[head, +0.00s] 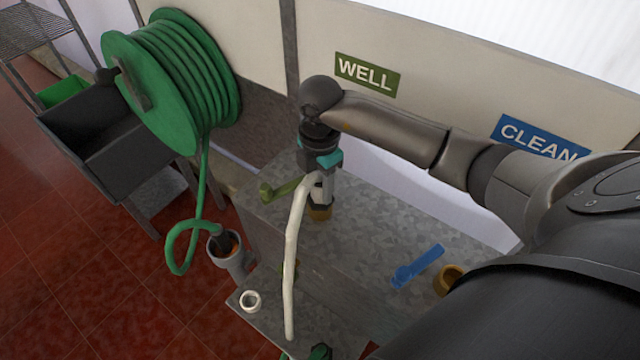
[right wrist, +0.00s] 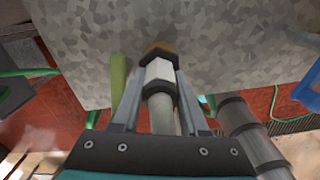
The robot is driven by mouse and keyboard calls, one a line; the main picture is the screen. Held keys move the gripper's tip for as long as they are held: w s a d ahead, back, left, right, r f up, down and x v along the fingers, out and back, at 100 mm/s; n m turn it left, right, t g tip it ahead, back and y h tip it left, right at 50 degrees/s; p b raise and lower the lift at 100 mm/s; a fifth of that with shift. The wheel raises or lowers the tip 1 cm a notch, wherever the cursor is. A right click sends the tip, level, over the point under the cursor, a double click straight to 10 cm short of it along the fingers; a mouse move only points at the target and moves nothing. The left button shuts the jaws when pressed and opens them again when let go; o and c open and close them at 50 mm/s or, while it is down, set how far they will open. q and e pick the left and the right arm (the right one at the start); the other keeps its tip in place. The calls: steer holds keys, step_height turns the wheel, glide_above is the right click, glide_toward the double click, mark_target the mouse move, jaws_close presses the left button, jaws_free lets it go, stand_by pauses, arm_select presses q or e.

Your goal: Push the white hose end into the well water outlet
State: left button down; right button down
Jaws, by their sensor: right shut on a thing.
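My right gripper (head: 322,188) is shut on the end of the white hose (head: 293,245), just below the WELL sign (head: 367,74). In the right wrist view the pale hose end (right wrist: 159,72) lies between the two fingers (right wrist: 156,88). The brass well outlet (head: 319,213) is straight ahead of the hose end, next to the olive-green lever (head: 280,189). In the right wrist view the hose end lines up with the brass outlet (right wrist: 160,48) and appears to meet it. How deep it sits is hidden. The hose hangs down from the gripper. My left gripper is not in view.
A blue lever (head: 418,266) and another brass outlet (head: 449,281) are to the right, below the CLEAN sign (head: 540,138). A green hose reel (head: 175,85), a dark sink (head: 100,140) and a grey pipe holder (head: 228,257) stand left. A white ring (head: 250,301) is on the lower ledge.

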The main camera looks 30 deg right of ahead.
steer(key=shift+f, duration=0.15)
steer(key=shift+c, duration=1.8)
jaws_free()
step_height(320, 180, up, 15)
steer(key=p, duration=0.1)
steer(key=shift+p, duration=0.3)
